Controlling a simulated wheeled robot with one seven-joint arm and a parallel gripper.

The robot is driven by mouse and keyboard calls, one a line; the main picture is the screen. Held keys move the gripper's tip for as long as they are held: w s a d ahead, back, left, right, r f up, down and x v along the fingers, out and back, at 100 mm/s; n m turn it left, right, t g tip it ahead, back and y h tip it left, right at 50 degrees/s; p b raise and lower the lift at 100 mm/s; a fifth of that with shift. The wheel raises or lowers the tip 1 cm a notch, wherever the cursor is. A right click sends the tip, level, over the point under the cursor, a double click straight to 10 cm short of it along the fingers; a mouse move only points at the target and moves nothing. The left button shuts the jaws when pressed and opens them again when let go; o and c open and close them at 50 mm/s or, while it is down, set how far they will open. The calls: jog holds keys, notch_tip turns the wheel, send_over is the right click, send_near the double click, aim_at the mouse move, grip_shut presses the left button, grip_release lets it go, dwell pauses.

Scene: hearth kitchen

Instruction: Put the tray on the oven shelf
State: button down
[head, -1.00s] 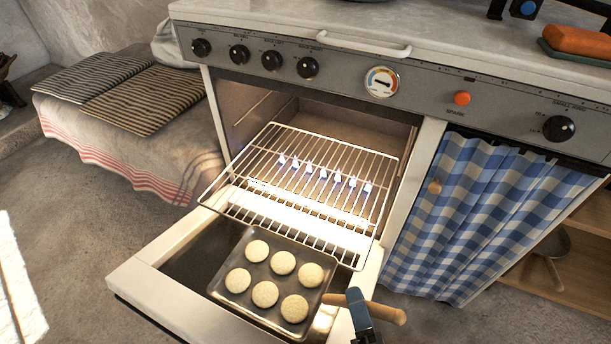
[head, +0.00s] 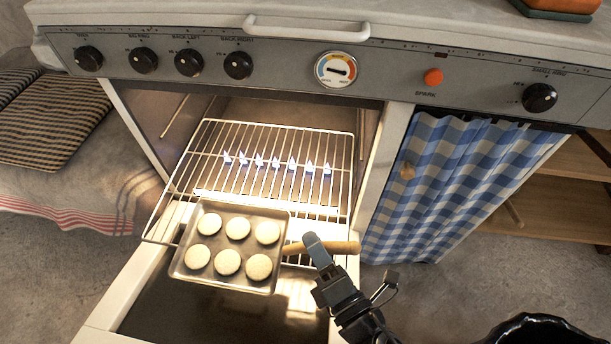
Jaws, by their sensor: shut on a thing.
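The metal tray (head: 212,273) holds several pale round dough pieces and has a wooden handle (head: 345,247) on its right side. My gripper (head: 316,246) is shut on that handle. The tray is over the front part of the wire oven shelf (head: 180,200), overlapping its front edge in the head view. I cannot tell whether it touches the shelf. The shelf is pulled partly out of the open oven (head: 280,112), and small blue flames (head: 276,164) show through its bars.
The oven door (head: 190,318) is folded down in front, below the tray. A blue checked curtain (head: 460,185) with a wooden knob hangs to the right. A dark, glossy rim (head: 535,325) shows at the lower right. The shelf's rear part is bare.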

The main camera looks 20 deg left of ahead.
jog(key=w+a+b, duration=0.1)
jog(key=w, duration=0.4)
jog(key=w+a+b, duration=0.1)
jog(key=w, duration=0.5)
jog(key=w+a+b, duration=0.2)
jog(key=w, duration=0.3)
jog(key=shift+w, duration=0.35)
notch_tip(320, 180, down, 4)
jog(key=b, duration=0.2)
jog(key=shift+r+b, duration=0.25)
jog(key=shift+b, duration=0.05)
jog(key=c, duration=0.8)
grip_release()
jog(key=shift+c, duration=0.2)
jog(key=p+v, duration=0.4)
jog(key=v, duration=0.7)
jog(key=shift+s+d, duration=0.1)
jog(key=shift+d, duration=0.05)
jog(key=shift+s+d, duration=0.25)
jog(key=shift+d, duration=0.05)
